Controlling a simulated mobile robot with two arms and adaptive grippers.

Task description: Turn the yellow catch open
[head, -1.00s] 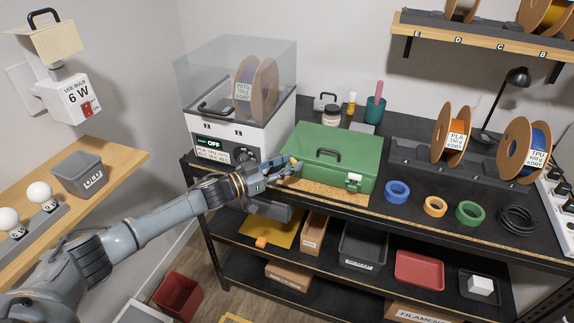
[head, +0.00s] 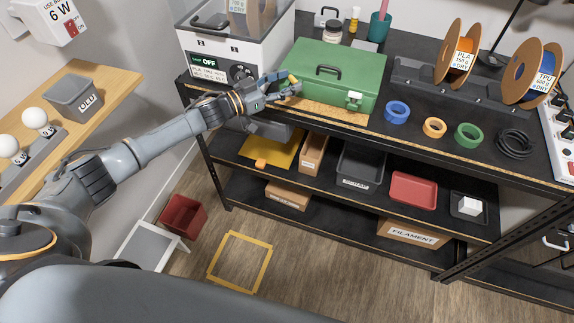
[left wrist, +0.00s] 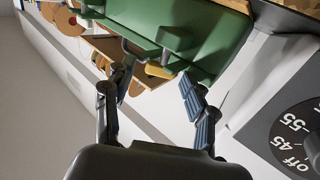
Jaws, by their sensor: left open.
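The green box (head: 335,75) with a dark handle stands closed on the workbench. Its yellow catch (left wrist: 160,71) shows in the left wrist view, beside a green block on the box. My left gripper (left wrist: 157,86) is open there, one finger on each side of the catch, with gaps visible between catch and fingers. I cannot tell whether either finger touches it. In the head view my left gripper (head: 288,87) is at the box's front left corner and partly hides the catch. A pale latch (head: 354,98) sits at the box's front right. My right gripper is not in view.
The dryer (head: 226,48) with its dial stands close left of the gripper. Blue tape (head: 397,112), orange tape (head: 434,127) and green tape (head: 468,135) lie right of the box. Filament spools (head: 531,72) stand behind them. Shelves with bins are below.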

